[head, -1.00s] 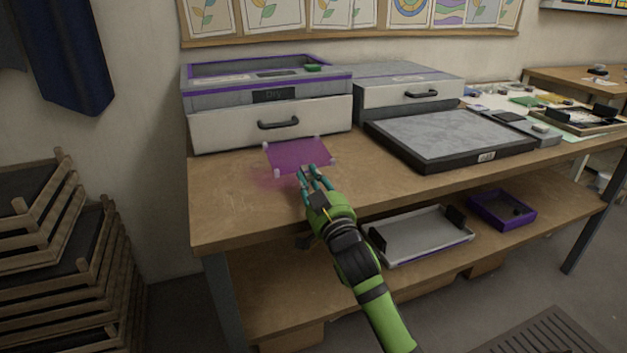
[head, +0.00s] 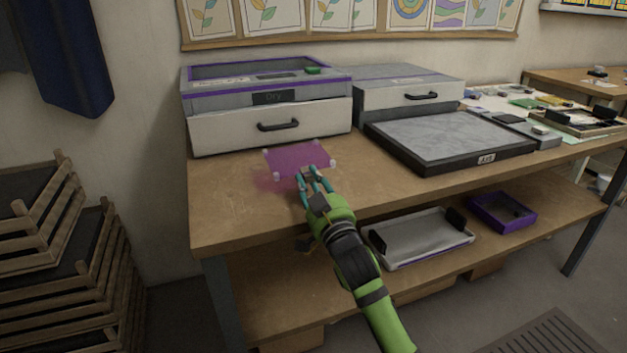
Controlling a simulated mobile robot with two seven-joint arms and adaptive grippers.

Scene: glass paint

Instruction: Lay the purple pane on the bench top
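The purple pane (head: 298,159) is a thin, see-through sheet with pale corner pieces, over the left front part of the wooden bench top (head: 226,208). It lies almost flat, and a pink tint shows on the wood at its lower left. It looks very close to the bench top; I cannot tell whether it touches. My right gripper (head: 312,174) is at the pane's near edge, its teal fingers shut on that edge. The fingers hide part of the edge. My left gripper is out of view.
A white drawer unit (head: 232,124) with a grey, purple-trimmed top stands behind the pane. A black-framed grey panel (head: 448,134) lies to the right. A grey tray (head: 423,240) and a purple tray (head: 503,211) sit on the lower shelf. The bench left of the pane is clear.

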